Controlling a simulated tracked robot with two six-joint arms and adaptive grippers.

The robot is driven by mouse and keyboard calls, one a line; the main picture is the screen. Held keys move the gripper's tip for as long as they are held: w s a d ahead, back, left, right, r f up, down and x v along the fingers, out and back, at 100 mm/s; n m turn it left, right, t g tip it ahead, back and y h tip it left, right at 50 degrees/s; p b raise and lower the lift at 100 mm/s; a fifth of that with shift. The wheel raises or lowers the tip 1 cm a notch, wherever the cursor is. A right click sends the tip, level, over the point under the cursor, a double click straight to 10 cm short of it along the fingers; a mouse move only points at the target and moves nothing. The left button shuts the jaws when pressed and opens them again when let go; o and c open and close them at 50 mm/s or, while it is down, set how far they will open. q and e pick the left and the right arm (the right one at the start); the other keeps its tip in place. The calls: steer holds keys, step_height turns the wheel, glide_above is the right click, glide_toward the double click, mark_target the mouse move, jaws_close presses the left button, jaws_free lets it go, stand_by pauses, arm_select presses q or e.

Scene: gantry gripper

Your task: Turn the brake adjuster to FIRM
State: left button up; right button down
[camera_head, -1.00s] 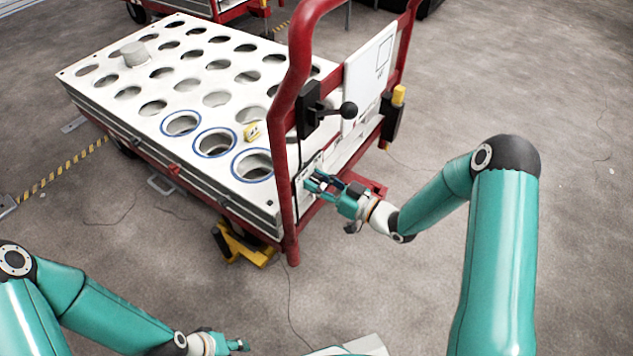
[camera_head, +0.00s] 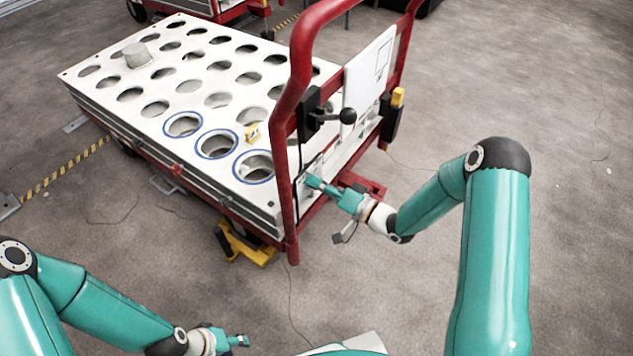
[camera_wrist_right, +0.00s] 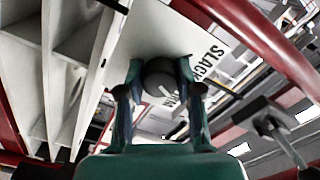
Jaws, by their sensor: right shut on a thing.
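The brake adjuster is a dark round knob (camera_wrist_right: 160,76) with a pale pointer line, on a white plate (camera_wrist_right: 150,32) in the right wrist view. The word SLACK is printed to the right of the knob; lettering nearer the finger is partly hidden. My right gripper (camera_wrist_right: 158,82) is shut on the knob, one finger on each side. In the head view my right gripper (camera_head: 312,182) reaches the end of the cart below the red handle frame and hides the knob. My left gripper (camera_head: 243,341) is low at the bottom, away from the cart, with its jaw opening unclear.
The cart's white top (camera_head: 105,75) has many round holes, several ringed in blue. A red tubular handle (camera_head: 288,110) and a black ball-ended lever (camera_head: 347,116) stand close above my right gripper. A yellow-topped black part (camera_head: 393,115) is farther right. The floor right is clear.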

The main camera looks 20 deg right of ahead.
steer(key=m+p, duration=0.1)
steer(key=m, duration=0.3)
steer(key=shift+d+f+m, duration=0.1)
steer(key=shift+m, duration=0.2)
steer(key=shift+f+m+p, duration=0.1)
steer(key=shift+m+p, duration=0.3)
steer(key=shift+m, duration=0.9)
steer(key=c, duration=0.9)
jaws_free()
steer(key=shift+d, duration=0.1)
steer(key=shift+o, duration=0.7)
steer(key=shift+s, duration=0.1)
steer(key=v, duration=1.1)
steer(key=shift+s+d, duration=0.25)
steer(key=shift+s, duration=0.05)
